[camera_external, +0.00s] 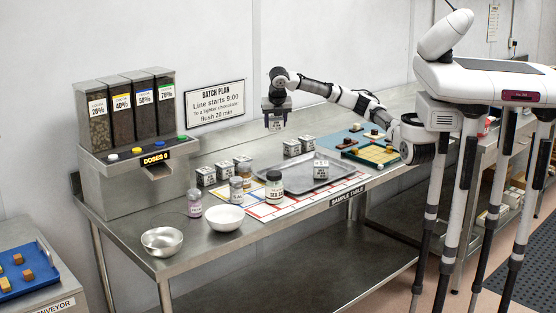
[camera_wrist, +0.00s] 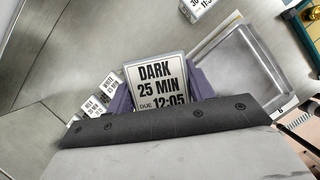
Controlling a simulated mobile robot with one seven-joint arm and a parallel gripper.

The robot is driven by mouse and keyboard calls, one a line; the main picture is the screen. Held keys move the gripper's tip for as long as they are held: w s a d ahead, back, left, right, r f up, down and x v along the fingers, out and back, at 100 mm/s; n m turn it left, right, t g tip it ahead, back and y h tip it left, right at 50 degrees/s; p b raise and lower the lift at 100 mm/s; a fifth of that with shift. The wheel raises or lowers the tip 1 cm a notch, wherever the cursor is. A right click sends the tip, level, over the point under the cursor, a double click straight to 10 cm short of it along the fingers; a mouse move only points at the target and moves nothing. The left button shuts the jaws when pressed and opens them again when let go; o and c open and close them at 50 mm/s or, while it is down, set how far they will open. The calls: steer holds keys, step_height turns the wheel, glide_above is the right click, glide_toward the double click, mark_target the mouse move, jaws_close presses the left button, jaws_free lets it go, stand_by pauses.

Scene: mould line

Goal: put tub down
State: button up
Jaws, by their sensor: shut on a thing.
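My gripper (camera_external: 276,113) is shut on a tub (camera_external: 276,123) and holds it above the steel table, near the back wall. In the wrist view the tub (camera_wrist: 160,85) has a white label reading "DARK 25 MIN DUE 12:05" and sits between the purple fingers of my gripper (camera_wrist: 163,92). The tub's lower part is hidden in the wrist view. Other labelled tubs stand on the table: two at the back (camera_external: 292,147) (camera_external: 308,143), and several farther left (camera_external: 206,176) (camera_external: 224,170). One more tub (camera_external: 321,168) is at the tray's right side.
A metal tray (camera_external: 290,187) lies below and in front of the held tub. Jars (camera_external: 273,187) (camera_external: 236,190) and a white bowl (camera_external: 224,217) stand at the front left. A dispenser (camera_external: 140,190) is at left. Bare table (camera_external: 262,155) shows behind the tray.

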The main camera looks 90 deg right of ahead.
steer(key=s+a+r+m+g+p, duration=0.2)
steer(key=s+r+m+g+p, duration=0.25)
steer(key=s+m, duration=0.7)
steer(key=y+b, duration=0.1)
glide_above(312, 166)
steer(key=w, duration=0.1)
steer(key=f, duration=0.9)
steer(key=a+f, duration=0.1)
steer(key=f, duration=0.4)
steer(key=shift+w+f, duration=0.1)
steer(key=shift+f, duration=0.25)
step_height(312, 166, down, 5)
steer(key=b, duration=0.4)
steer(key=shift+r, duration=0.3)
steer(key=o, duration=1)
steer(key=shift+f, duration=0.2)
